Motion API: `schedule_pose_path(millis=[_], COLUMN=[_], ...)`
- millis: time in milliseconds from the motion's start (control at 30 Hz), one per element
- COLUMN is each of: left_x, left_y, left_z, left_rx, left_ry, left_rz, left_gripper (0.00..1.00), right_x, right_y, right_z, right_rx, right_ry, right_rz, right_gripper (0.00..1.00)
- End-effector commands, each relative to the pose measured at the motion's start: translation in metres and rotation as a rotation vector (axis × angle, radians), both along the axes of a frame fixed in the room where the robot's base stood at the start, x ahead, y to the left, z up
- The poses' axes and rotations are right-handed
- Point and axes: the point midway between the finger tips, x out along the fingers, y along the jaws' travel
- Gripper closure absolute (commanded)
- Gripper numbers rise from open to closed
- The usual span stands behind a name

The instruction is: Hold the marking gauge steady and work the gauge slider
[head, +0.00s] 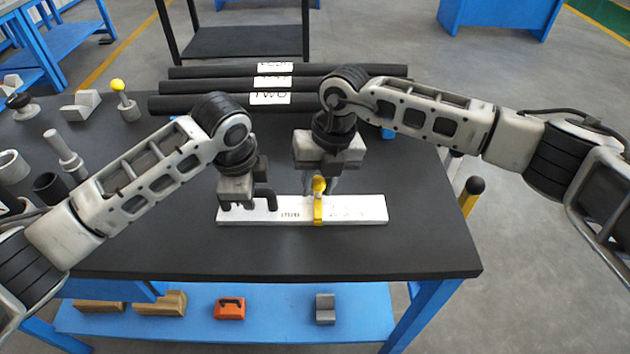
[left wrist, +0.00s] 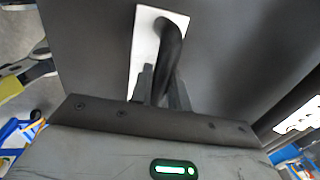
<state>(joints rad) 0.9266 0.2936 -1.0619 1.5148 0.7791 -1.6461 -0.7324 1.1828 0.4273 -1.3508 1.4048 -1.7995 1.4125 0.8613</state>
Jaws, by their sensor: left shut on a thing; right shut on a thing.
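The marking gauge is a long white bar (head: 360,208) with printed marks, lying on the black table top. A dark bent handle (head: 266,194) rises from its left part; it also shows in the left wrist view (left wrist: 170,48). My left gripper (head: 250,200) is shut on this handle, with its fingers on both sides of it in the left wrist view (left wrist: 163,88). The gauge slider (head: 318,211) is a yellow band across the bar near its middle, with a round yellow knob on top. My right gripper (head: 325,184) is shut on the knob from above; its fingertips are partly hidden.
Black bars (head: 290,85) with white labels lie along the table's back edge. Grey metal parts (head: 65,155) and a yellow-knobbed piece (head: 122,100) stand at the left. The table (head: 420,240) is clear in front and right of the gauge. A blue shelf (head: 270,310) is below.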

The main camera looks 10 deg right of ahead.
Motion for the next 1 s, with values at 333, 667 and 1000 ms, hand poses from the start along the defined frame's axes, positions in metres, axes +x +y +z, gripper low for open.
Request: schedule_pose_path(millis=[333, 667, 1000], left_x=[0.001, 0.001, 0.001], left_y=[0.002, 0.002, 0.002], left_z=[0.001, 0.001, 0.001], left_rx=[0.002, 0.004, 0.002], left_ry=[-0.002, -0.002, -0.001], left_rz=[0.004, 0.005, 0.004], left_gripper=[1.00, 1.00, 1.00], right_x=[-0.008, -0.008, -0.008], right_y=[-0.068, -0.071, -0.069], right_z=[0.000, 0.000, 0.000], right_rx=[-0.006, -0.007, -0.004], right_ry=[0.002, 0.001, 0.000], right_rz=[-0.006, -0.004, -0.002], right_gripper=[1.00, 1.00, 0.51])
